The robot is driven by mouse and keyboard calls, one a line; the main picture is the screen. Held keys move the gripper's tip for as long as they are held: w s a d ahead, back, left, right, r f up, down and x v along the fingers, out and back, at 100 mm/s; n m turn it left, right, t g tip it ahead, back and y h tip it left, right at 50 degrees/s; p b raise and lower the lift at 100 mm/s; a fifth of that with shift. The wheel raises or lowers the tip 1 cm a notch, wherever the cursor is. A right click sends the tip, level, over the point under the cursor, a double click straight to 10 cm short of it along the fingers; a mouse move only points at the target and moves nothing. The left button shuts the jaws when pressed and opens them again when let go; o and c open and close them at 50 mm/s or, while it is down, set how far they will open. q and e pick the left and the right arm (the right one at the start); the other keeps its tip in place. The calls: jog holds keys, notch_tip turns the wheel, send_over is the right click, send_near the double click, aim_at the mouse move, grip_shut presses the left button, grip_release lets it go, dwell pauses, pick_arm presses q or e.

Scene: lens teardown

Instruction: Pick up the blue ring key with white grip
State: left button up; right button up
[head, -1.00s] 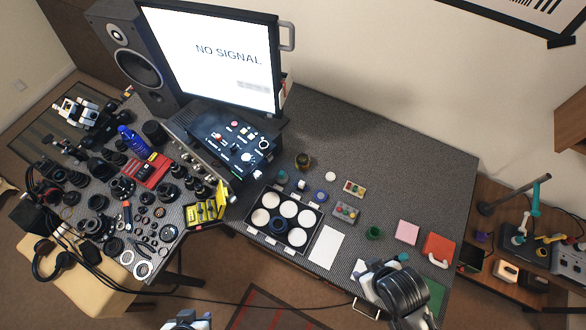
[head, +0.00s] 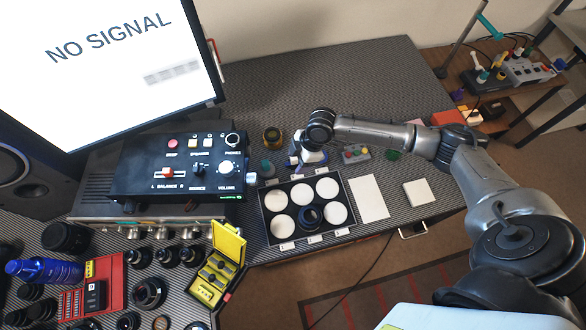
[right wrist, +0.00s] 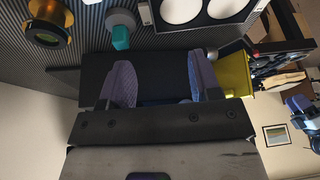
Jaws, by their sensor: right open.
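My right gripper (head: 297,158) is low over the back edge of the lens tray, beside a teal-topped piece (head: 267,168). In the right wrist view its two purple-grey fingers (right wrist: 158,82) stand wide apart. No ring key shows clearly between them. A small blue patch shows low between the fingers, but I cannot tell what it is. I cannot make out the blue ring key with white grip for certain; the gripper hides part of that spot in the head view. A blue and white part at the right wrist view's right edge may be my left gripper, too small to read.
The tray (head: 352,228) holds several white discs and a dark ring. An amber-topped ring (head: 272,137) stands behind the teal piece. A grey button box (head: 356,154) is to the right. A yellow case (head: 229,243) and black control box (head: 178,168) stand left. The table's back right is clear.

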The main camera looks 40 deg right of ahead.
jog(key=b, duration=0.3)
send_near(292, 159)
jog(key=s+d, duration=0.1)
jog(key=d, duration=0.1)
jog(key=shift+m+t, duration=0.3)
jog(key=shift+m, duration=0.1)
jog(key=b+x, duration=0.1)
jog(key=x, duration=0.6)
jog(key=shift+w+a, duration=0.1)
jog(key=shift+w, duration=0.05)
jog(key=x, duration=0.2)
jog(key=b+x, duration=0.1)
jog(key=x, duration=0.1)
jog(key=shift+w+a, duration=0.15)
jog(key=shift+a, duration=0.2)
pick_arm(q)
notch_tip(292, 159, down, 7)
jog(key=shift+d, duration=0.25)
pick_arm(e)
jog(key=shift+w+a+f, duration=0.1)
jog(key=shift+f, duration=0.4)
pick_arm(q)
jog(key=shift+s, duration=0.1)
jog(key=shift+a, duration=0.2)
pick_arm(e)
jog(key=c, duration=1)
